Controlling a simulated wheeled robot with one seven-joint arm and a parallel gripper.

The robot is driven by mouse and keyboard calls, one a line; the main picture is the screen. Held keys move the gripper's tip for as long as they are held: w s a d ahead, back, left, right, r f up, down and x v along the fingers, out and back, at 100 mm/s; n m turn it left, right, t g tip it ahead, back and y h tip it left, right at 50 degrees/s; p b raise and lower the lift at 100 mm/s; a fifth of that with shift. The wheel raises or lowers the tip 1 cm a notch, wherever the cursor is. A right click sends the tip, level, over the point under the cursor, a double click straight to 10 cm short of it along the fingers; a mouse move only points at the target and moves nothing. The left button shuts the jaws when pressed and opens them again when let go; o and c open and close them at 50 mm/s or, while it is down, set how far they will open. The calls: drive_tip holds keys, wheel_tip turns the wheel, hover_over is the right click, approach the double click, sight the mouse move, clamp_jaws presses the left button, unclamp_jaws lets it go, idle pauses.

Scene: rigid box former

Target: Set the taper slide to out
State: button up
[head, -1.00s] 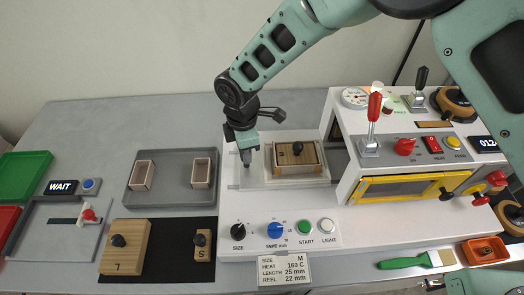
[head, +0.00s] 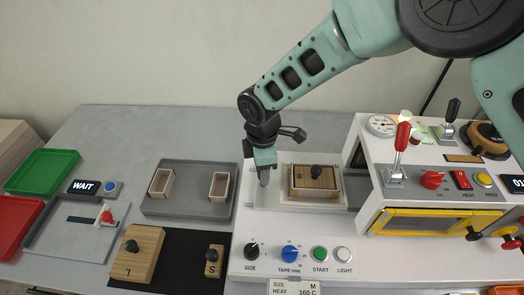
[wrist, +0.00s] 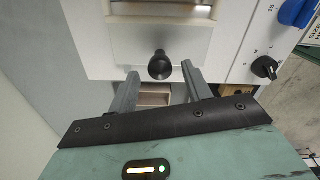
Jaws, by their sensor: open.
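The white box former (head: 250,225) stands right of centre on the bench. In the wrist view, a black knob (wrist: 160,66), which I take for the taper slide's knob, sits on its pale plate (wrist: 160,42). My gripper (head: 264,180) points down over the left end of the former; in the head view it hides that knob. In the wrist view, my open gripper (wrist: 160,70) has one finger on each side of the knob, with a gap on both sides. I cannot tell the height between fingertips and knob. No slide marking is readable.
A wooden block with a black knob (head: 315,171) sits just right of my gripper. The SIZE knob (head: 251,250) and blue TAPE knob (head: 290,254) are on the front. A grey tray (head: 190,206) with two small wooden frames lies left. Control levers (head: 400,150) rise at right.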

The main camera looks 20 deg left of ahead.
wheel_tip(320, 180, up, 17)
drive_tip(key=b, duration=0.3)
drive_tip(key=shift+b, duration=0.3)
drive_tip(key=s+d+m, duration=0.7)
drive_tip(key=s+d, duration=0.2)
drive_tip(key=d, duration=0.4)
drive_tip(key=s+d+m, duration=0.8)
drive_tip(key=s+d, duration=0.2)
drive_tip(key=d, duration=0.3)
drive_tip(key=shift+s+f+y, duration=0.15)
drive_tip(key=shift+s+y, duration=0.15)
drive_tip(key=shift+d, duration=0.1)
